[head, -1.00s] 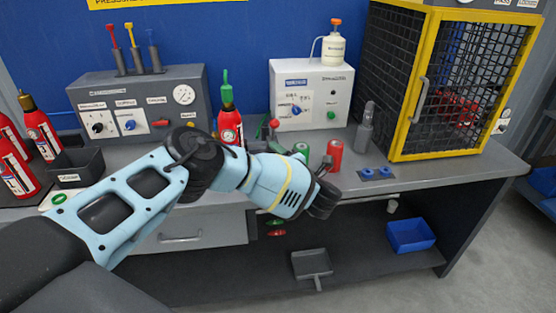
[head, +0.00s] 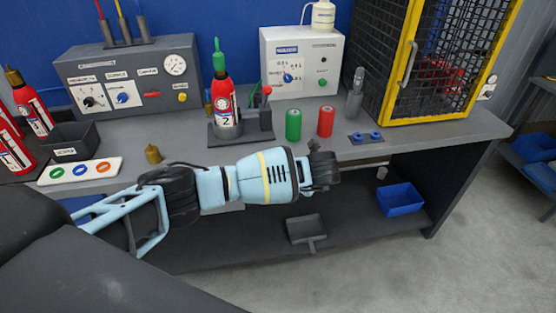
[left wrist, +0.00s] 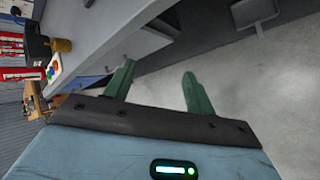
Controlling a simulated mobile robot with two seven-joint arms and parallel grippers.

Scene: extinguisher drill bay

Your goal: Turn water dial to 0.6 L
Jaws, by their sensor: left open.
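The white water dispenser box (head: 302,58) stands at the back of the bench in the head view. Its blue water dial (head: 288,77) is on the left of the front panel, with small volume marks around it that are too small to read surely. A green button (head: 322,83) sits to its right. My left gripper (left wrist: 157,82) is open and empty in the left wrist view, its two green fingers apart above the floor. In the head view my left arm ends in front of the bench edge, well below and away from the dial. My right gripper is not in view.
An extinguisher marked 2 (head: 224,100) stands in a holder, left of a green cylinder (head: 293,125) and a red cylinder (head: 326,121). A grey control panel (head: 128,77) is at left. A yellow-framed cage (head: 450,60) is at right. The bench front is mostly clear.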

